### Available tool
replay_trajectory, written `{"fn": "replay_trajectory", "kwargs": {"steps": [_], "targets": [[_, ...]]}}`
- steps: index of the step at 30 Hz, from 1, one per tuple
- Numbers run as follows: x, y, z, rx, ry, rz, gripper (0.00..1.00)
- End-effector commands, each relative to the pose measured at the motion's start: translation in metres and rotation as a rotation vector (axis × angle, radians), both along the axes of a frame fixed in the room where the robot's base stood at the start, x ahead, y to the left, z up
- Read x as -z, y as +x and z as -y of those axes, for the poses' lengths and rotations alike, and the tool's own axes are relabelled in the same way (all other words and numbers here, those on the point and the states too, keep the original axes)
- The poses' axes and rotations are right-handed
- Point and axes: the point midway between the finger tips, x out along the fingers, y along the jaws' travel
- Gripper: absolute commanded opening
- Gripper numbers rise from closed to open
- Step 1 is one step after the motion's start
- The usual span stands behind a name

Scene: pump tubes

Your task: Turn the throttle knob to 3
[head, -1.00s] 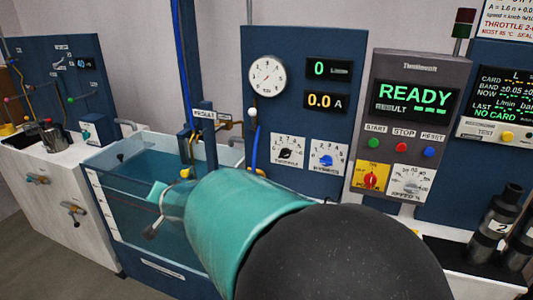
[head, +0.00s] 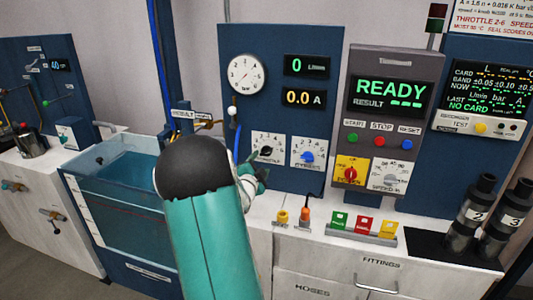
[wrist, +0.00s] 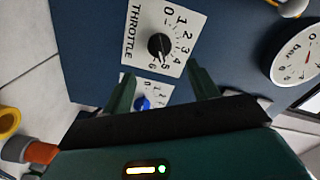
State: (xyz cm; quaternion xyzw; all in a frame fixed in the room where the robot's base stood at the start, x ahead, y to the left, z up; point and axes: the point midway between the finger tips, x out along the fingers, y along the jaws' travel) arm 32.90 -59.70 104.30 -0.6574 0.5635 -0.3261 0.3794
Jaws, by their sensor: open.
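The throttle knob (head: 266,152) is a small black knob on a white dial plate on the blue panel. In the wrist view the knob (wrist: 159,46) sits beyond my fingers, with the plate's numbers running from 0 round to 6. Its light mark seems to point near 5, but it is small. My gripper (head: 258,170) is just in front of and below the throttle plate. In the wrist view my gripper (wrist: 163,77) is open and empty, its two green fingers apart. The knob lies a little above the midpoint between the fingertips, and contact is not seen.
A blue knob (head: 306,157) on its own plate is right of the throttle, and partly shows between my fingers (wrist: 143,103). A round gauge (head: 246,75) is above. Yellow and orange fittings (head: 282,217) stand on the counter below. A water tank (head: 115,205) is at left.

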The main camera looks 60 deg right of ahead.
Motion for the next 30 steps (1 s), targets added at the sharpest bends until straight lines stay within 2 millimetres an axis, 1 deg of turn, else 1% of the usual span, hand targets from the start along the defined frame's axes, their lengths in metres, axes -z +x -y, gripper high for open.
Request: {"fn": "replay_trajectory", "kwargs": {"steps": [1, 6, 9, 13, 18, 26, 30], "targets": [[0.000, 0.001, 0.011, 0.000, -0.002, -0.001, 0.59], [0.001, 0.008, 0.043, -0.001, -0.001, -0.001, 0.59], [0.001, 0.011, 0.062, -0.002, 0.000, -0.001, 0.59], [0.000, 0.014, 0.080, -0.002, 0.000, -0.001, 0.59], [0.000, 0.016, 0.091, -0.004, 0.001, -0.001, 0.59], [0.000, 0.016, 0.092, -0.004, 0.001, -0.001, 0.59], [0.000, 0.016, 0.092, -0.004, 0.001, -0.001, 0.32]]}}
